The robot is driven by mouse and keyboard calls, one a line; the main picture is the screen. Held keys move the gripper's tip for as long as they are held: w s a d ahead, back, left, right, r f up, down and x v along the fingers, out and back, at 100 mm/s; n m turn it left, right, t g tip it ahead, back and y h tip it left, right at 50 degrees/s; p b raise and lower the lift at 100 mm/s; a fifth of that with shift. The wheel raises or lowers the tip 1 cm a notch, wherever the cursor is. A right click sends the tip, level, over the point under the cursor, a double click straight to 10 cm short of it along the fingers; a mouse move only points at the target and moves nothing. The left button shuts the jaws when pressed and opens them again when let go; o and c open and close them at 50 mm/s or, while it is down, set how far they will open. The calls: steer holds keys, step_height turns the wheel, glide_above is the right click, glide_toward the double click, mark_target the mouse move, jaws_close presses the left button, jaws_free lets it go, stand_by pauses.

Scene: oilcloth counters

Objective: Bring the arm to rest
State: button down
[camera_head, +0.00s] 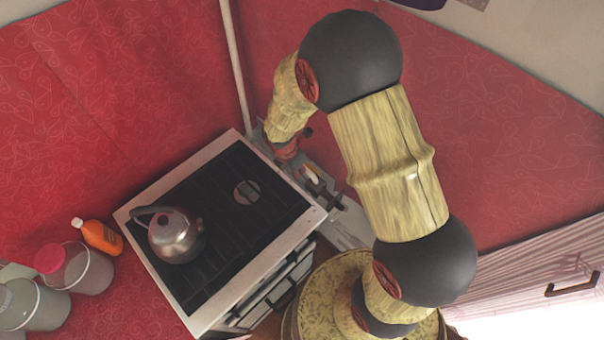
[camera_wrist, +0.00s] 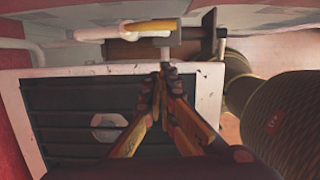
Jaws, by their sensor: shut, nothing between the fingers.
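My arm rises from the lower right in the head view and bends over at the top. A metal kettle (camera_head: 175,238) stands on the left part of the dark stove top.
An orange bottle (camera_head: 102,237) and several containers, one a clear jar (camera_head: 85,270), stand on the red counter left of the stove. A white pipe (camera_head: 235,65) runs up the wall behind. A drawer handle (camera_head: 572,285) sticks out at the lower right. The red surface right of my arm is clear.

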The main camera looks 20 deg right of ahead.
steer(key=v, duration=0.5)
steer(key=shift+s+a, duration=0.1)
steer(key=shift+a, duration=0.1)
steer(key=s+r+m+t+y+b, duration=0.2)
steer(key=s+r+m+t+b, duration=0.2)
steer(key=s+r+m+b, duration=0.8)
steer(key=s+r+m, duration=0.6)
steer(key=s+m, duration=0.1)
steer(key=m, duration=0.3)
steer(key=shift+m+t, duration=0.3)
